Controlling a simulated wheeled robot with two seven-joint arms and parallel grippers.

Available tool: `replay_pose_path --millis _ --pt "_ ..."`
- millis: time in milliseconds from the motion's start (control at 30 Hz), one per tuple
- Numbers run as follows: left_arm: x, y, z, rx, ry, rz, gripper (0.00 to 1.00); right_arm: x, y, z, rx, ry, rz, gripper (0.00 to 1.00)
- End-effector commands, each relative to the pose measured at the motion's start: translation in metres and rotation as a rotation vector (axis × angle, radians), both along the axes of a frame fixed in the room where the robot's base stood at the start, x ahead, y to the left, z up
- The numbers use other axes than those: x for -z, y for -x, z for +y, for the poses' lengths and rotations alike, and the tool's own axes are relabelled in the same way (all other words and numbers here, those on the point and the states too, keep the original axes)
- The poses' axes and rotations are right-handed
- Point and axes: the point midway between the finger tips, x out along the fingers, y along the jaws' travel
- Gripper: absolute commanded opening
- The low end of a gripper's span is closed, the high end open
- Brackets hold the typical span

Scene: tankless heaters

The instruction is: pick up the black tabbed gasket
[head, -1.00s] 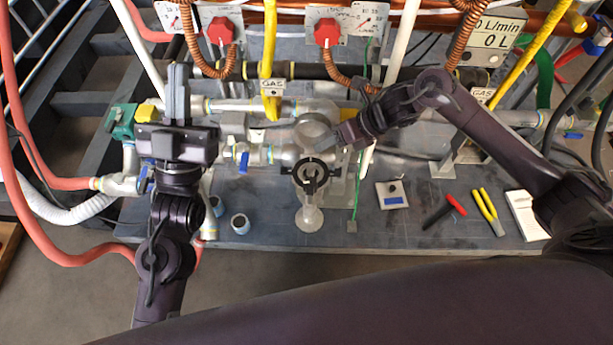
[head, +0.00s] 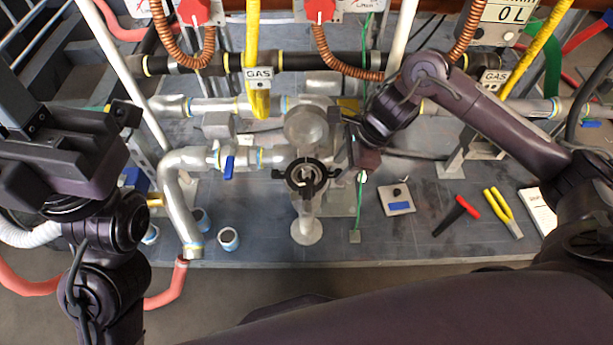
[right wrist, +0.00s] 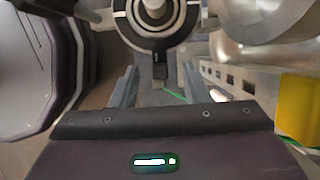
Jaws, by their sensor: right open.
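The black tabbed gasket (head: 290,180) is a dark ring with small tabs, seated around a pale fitting at the middle of the pipework. In the right wrist view the ring (right wrist: 171,42) is at the top, with a tab pointing down toward the gap between the fingers. My right gripper (head: 346,152) is just right of the gasket. Its two fingers (right wrist: 159,82) are apart with nothing held between them. My left gripper (head: 30,95) is at the left edge, away from the gasket; its jaw state is unclear.
Grey pipes (head: 205,155) with a blue valve handle (head: 229,164) run left of the gasket. A round clear housing (head: 306,127) stands behind it.

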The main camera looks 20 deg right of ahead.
Motion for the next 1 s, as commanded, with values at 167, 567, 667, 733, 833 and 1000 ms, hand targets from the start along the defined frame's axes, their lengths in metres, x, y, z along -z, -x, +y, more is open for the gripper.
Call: replay_pose_path --millis 167,567,667,733,833,1000 --pt "-0.0013 0.0004 -0.0007 0.000 0.000 -0.009 0.00 0.0068 -0.0013 0.0031 0.001 -0.001 -0.001 0.42" --pt "-0.0009 0.0004 -0.0007 0.001 0.000 -0.007 0.00 0.0064 -0.0013 0.0028 0.002 -0.001 0.000 0.03" --pt "-0.0010 0.0004 -0.0006 0.001 0.000 -0.008 0.00 0.0063 -0.0013 0.0029 0.002 -0.001 0.000 0.00" --pt "-0.0009 0.0004 -0.0006 0.001 0.000 -0.008 0.00 0.0063 -0.0014 0.0028 0.003 -0.001 -0.001 0.00" --pt "-0.0010 0.0005 -0.0005 0.001 0.000 -0.008 0.00 0.0061 -0.0014 0.0029 0.003 -0.001 -0.001 0.00" --pt "-0.0049 0.0009 -0.0003 0.001 0.002 -0.009 0.00 -0.0014 -0.0018 0.0026 0.002 0.000 -0.003 0.00"
